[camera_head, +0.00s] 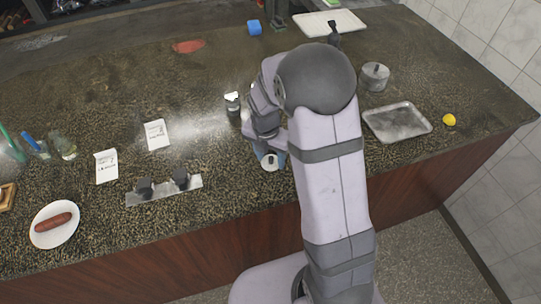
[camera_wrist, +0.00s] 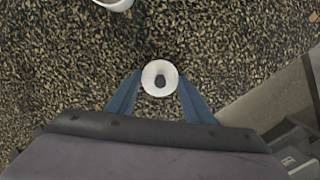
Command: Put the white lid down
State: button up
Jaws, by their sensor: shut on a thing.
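The white lid (camera_wrist: 151,84) is small and round with a dark knob in its middle. In the wrist view it sits between the two blue fingertips of my gripper (camera_wrist: 160,88), which is shut on it. In the head view the white lid (camera_head: 269,162) shows at my gripper (camera_head: 272,160), near the front edge of the counter. My arm hides part of this area. I cannot tell whether the lid touches the counter or hangs just above it.
A small white and dark jar (camera_head: 233,101) stands just behind my gripper. A steel holder (camera_head: 163,190) with two dark knobs, note cards (camera_head: 157,134) and a plate (camera_head: 40,230) with a sausage lie left. A metal tray (camera_head: 397,134), pot (camera_head: 374,77) and lemon (camera_head: 449,120) are right.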

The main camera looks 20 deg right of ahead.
aim_at(268, 167)
jog(key=shift+f, duration=0.15)
jog(key=o, duration=1)
notch_tip(268, 167, up, 12)
jog(key=s+a+b, duration=0.1)
jog(key=b, duration=0.1)
jog(key=shift+s+a+f+m+g+y, duration=0.25)
jog(key=shift+s+f+m, duration=0.95)
jog(key=shift+s+m, duration=2.6)
jog(key=shift+s+a+f+m+g+y, duration=0.25)
jog(key=shift+s+f+m, duration=1.55)
jog(key=shift+m, duration=3.4)
jog(key=shift+s+a+f+m+g+y, duration=0.1)
jog(key=shift+s+a+f+m, duration=0.45)
jog(key=shift+s+m, duration=3.5)
jog(key=shift+w+d+f+m, duration=0.1)
jog(key=shift+w+d+m, duration=0.05)
jog(key=shift+w+m, duration=0.35)
